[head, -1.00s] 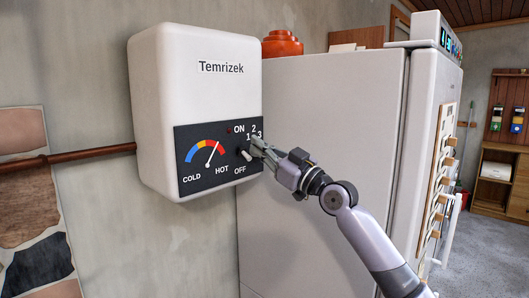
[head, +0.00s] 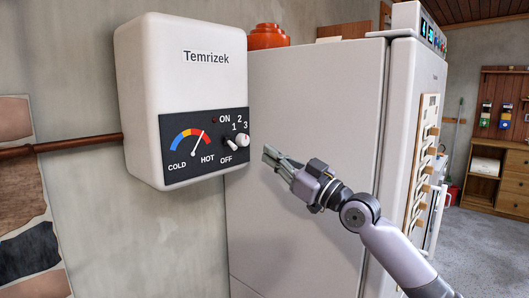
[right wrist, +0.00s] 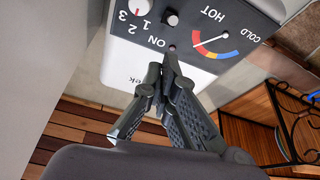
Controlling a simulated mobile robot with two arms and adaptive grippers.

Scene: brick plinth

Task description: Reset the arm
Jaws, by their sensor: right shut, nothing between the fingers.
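My right gripper (head: 268,154) is shut and empty. In the head view it hangs just right of and a little below the heater's control panel, in front of the tall white cabinet, with a gap to the panel. It also shows in the right wrist view (right wrist: 171,66), with its fingers together. The white Temrizek heater (head: 185,85) hangs on the wall. Its dark panel (head: 203,170) carries a white dial knob (head: 242,140), a small switch beside it and a cold-to-hot gauge (head: 190,140). The gauge needle points to the orange-red part. My left gripper is not in view.
A tall white cabinet (head: 305,110) stands right behind my right arm, with an orange pot (head: 268,37) on top. A brown pipe (head: 75,145) runs along the wall into the heater. Open floor (head: 485,240) lies at the far right.

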